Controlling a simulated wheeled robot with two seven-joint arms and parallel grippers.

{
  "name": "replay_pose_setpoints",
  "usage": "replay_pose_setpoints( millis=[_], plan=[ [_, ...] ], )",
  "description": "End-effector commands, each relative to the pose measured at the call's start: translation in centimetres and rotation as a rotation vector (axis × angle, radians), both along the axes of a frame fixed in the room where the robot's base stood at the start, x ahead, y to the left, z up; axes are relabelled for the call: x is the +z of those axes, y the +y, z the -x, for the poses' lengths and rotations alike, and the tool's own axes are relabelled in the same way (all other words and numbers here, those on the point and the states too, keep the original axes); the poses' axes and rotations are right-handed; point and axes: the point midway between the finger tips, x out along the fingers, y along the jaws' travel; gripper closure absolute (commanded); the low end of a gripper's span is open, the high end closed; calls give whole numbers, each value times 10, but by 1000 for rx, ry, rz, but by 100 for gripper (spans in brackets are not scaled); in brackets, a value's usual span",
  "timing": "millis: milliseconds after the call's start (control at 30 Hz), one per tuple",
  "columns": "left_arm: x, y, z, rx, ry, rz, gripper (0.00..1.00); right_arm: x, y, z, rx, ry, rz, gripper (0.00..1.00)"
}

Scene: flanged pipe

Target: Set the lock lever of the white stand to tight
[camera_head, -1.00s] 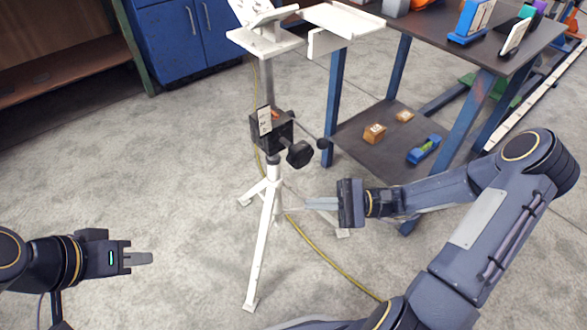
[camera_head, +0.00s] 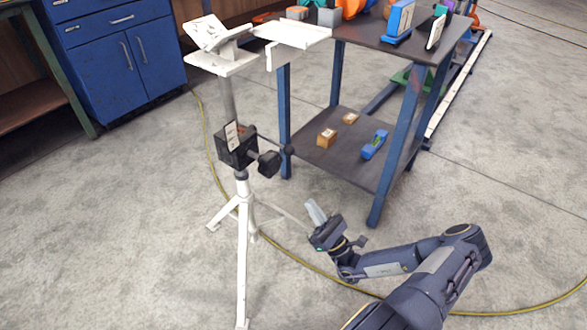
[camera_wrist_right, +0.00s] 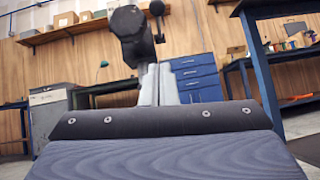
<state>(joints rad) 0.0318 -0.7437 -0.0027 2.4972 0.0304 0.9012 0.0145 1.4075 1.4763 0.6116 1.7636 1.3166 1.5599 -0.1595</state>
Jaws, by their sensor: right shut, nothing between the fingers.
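The white stand (camera_head: 243,240) stands upright on tripod legs left of centre in the head view. Its black clamp block (camera_head: 236,147) carries a small white label plate (camera_head: 231,135), a black knob (camera_head: 269,163) and a thin lever with a ball end (camera_head: 288,150). The label is too small to read. My right gripper (camera_head: 315,212) is shut and empty, pointing up, below and to the right of the knob and apart from it. In the right wrist view the fingers (camera_wrist_right: 158,84) show below the dark knob (camera_wrist_right: 131,24) and the lever's ball (camera_wrist_right: 157,8). My left gripper is out of view.
A blue-legged table (camera_head: 400,150) stands right of the stand, with wooden blocks (camera_head: 326,138) and a blue level-like tool (camera_head: 374,144) on its lower shelf. A yellow cable (camera_head: 320,270) crosses the floor. The floor around the stand is mostly clear.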

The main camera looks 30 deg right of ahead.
Motion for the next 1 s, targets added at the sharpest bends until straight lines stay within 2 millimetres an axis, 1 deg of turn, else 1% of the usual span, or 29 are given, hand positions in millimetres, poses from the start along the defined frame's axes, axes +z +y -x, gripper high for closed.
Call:
replay_pose_setpoints(
  millis=[133,267,633,800,900,1000],
  plan=[
    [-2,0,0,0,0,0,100,4,2,-5,2,-2,1,100],
    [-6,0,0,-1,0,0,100,16,6,-17,4,-3,2,100],
    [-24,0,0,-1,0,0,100,67,23,-72,6,-3,3,100],
    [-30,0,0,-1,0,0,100,92,19,-73,2,-1,4,100],
    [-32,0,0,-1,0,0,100,101,18,-74,2,0,2,100],
    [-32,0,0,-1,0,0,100,106,18,-74,2,0,2,100]
  ],
)
